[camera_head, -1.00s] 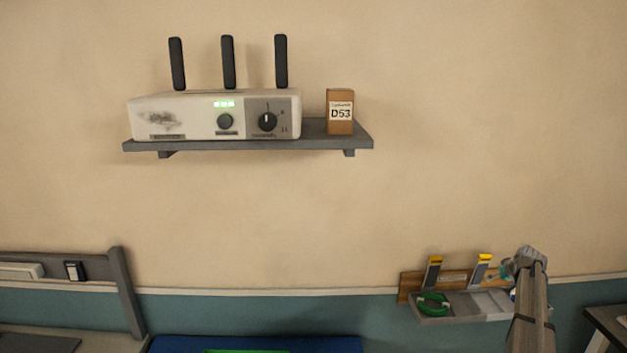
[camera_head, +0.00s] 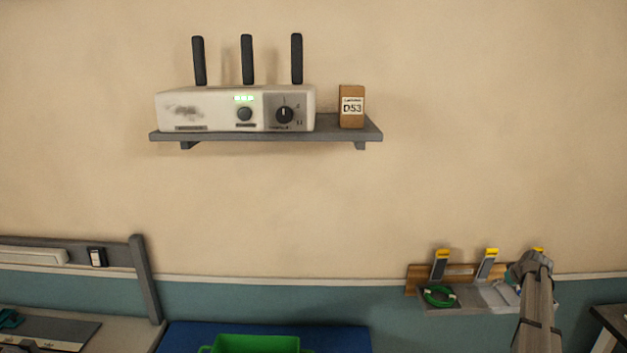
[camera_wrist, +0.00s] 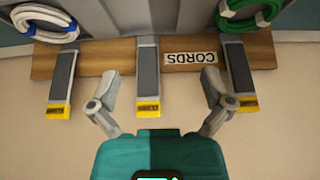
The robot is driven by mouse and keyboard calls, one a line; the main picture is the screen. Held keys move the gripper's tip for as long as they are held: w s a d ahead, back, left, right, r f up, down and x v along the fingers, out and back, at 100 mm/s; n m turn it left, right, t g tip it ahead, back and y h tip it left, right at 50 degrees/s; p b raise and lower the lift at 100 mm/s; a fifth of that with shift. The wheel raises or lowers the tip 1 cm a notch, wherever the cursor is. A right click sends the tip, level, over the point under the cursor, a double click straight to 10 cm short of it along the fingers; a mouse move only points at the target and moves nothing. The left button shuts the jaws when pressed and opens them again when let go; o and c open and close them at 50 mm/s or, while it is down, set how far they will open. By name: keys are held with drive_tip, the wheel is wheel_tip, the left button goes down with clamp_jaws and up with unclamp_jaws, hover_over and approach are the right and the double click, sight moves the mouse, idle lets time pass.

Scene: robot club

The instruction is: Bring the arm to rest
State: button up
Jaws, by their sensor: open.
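My gripper (camera_wrist: 158,104) is open in the wrist view, its two fingers spread wide with nothing between them. Beyond them is a wooden rail (camera_wrist: 101,58) with a label reading CORDS and several grey hooks with yellow tips; the middle hook (camera_wrist: 148,75) appears between the fingers. Whether the fingers touch anything there I cannot tell. In the head view my arm (camera_head: 535,300) reaches up at the lower right, in front of the right end of the cord rail (camera_head: 462,272). The fingers are not clear in that view.
A shelf (camera_head: 270,138) on the wall holds a white radio unit (camera_head: 200,112) with antennas and a small box (camera_head: 352,108) marked D53. A green bin (camera_head: 255,344) stands on a blue surface. The wall between is bare.

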drive_tip(key=s+a+f+g+y+b, duration=0.1)
drive_tip(key=s+a+f+g+b, duration=0.25)
drive_tip(key=a, duration=1.15)
drive_tip(key=s+a+f+b, duration=0.2)
drive_tip(key=s+a+f, duration=0.35)
drive_tip(key=a, duration=0.95)
drive_tip(key=s+a+f+g+b, duration=0.1)
drive_tip(key=s+a+f+b, duration=0.1)
drive_tip(key=s+a, duration=0.7)
drive_tip(key=s+a+f+g+b, duration=0.2)
drive_tip(key=s+a+f+b, duration=0.1)
drive_tip(key=s+a, duration=0.7)
drive_tip(key=shift+s+h, duration=0.4)
drive_tip(key=shift+s, duration=0.25)
